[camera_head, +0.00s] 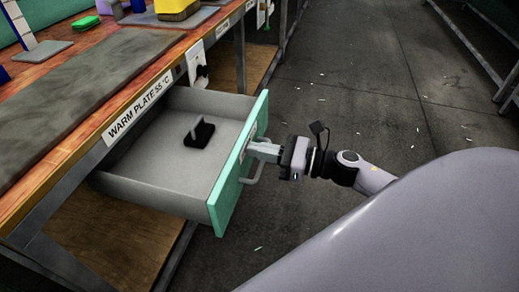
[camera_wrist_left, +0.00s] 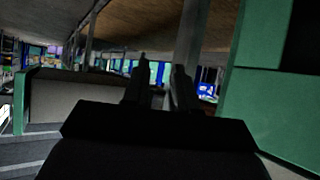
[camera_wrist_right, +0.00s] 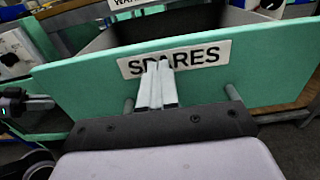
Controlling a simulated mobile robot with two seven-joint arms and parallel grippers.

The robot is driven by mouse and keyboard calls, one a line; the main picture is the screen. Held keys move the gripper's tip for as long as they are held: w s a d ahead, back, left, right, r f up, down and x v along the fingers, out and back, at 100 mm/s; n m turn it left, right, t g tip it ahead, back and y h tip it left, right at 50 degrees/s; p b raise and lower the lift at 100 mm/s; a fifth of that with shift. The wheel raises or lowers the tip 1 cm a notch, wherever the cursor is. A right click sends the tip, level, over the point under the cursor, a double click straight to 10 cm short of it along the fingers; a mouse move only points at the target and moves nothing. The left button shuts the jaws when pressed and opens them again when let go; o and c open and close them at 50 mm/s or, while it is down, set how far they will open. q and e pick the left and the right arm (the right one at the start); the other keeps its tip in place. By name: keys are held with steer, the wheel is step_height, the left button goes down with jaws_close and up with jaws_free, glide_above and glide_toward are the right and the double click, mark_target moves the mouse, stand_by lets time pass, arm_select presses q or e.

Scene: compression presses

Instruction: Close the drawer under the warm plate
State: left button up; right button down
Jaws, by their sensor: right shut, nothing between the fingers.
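The drawer (camera_head: 226,190) with a green front stands pulled out below the bench's "WARM PLATE 55 °C" label (camera_head: 139,108). The dark grey plate (camera_head: 75,92) lies on the bench top above it. My right gripper (camera_head: 262,150) is shut and empty, pointing at the outside of the drawer front. In the right wrist view its fingers (camera_wrist_right: 156,85) overlap the "SPARES" label (camera_wrist_right: 190,58), between the two posts of the grey handle (camera_head: 253,170). I cannot tell whether the fingertips touch the front. My left gripper (camera_wrist_left: 157,85) has its fingers apart with nothing visible between them; the head view does not show it.
A wooden lower shelf (camera_head: 115,235) is below the drawer. The dark floor (camera_head: 370,90) right of the drawer is mostly clear.

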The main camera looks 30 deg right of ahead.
stand_by(0.3)
